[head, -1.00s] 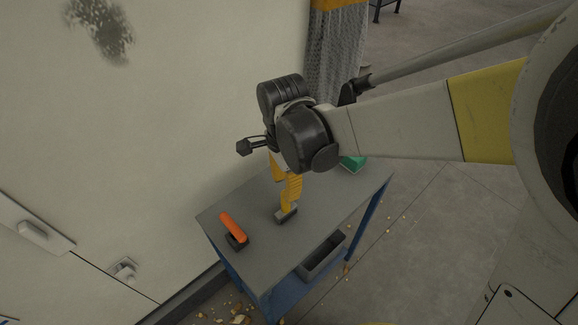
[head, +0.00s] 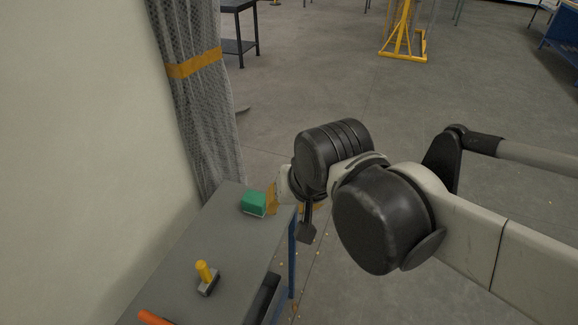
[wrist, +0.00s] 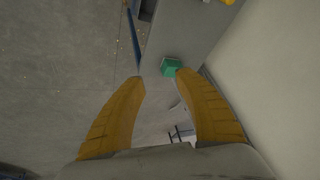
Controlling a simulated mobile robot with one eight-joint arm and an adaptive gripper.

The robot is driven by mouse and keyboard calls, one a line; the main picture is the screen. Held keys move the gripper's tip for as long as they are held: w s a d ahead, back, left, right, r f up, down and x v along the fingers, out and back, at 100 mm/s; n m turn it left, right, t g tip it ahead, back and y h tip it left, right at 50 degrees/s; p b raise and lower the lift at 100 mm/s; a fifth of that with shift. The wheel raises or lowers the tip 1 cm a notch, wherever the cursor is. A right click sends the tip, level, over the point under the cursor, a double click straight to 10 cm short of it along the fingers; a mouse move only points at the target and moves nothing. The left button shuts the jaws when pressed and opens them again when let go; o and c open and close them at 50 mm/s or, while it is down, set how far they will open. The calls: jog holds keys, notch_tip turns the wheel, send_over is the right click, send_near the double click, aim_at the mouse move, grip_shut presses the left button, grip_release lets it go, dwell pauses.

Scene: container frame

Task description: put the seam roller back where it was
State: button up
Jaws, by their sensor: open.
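A short tool with a yellow handle (head: 203,270) and a grey block-like base stands upright on the grey table top. A tool with an orange handle (head: 153,318) is cut off at the bottom edge of the head view. I cannot tell for sure which of these is the seam roller. My gripper (head: 290,206) is open and empty at the far end of the table, beside a green block (head: 254,203) and apart from both tools. In the wrist view my yellow fingers (wrist: 161,77) are spread, with the green block (wrist: 171,66) beyond their tips.
The grey table (head: 200,235) stands along a pale wall (head: 80,150). A grey curtain with an orange band (head: 195,66) hangs behind its far end. A dark tray (head: 266,295) sits below the top on the right side. Open floor lies to the right.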

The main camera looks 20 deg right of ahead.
jog(key=d+n, duration=0.1)
jog(key=s+d+t, duration=0.1)
jog(key=d, duration=0.1)
jog(key=s+d+n, duration=0.1)
jog(key=shift+s+d+r+n+t+h, duration=0.15)
jog(key=shift+s+d+n+t+h, duration=0.15)
jog(key=shift+d+h, duration=0.1)
dwell(0.8)
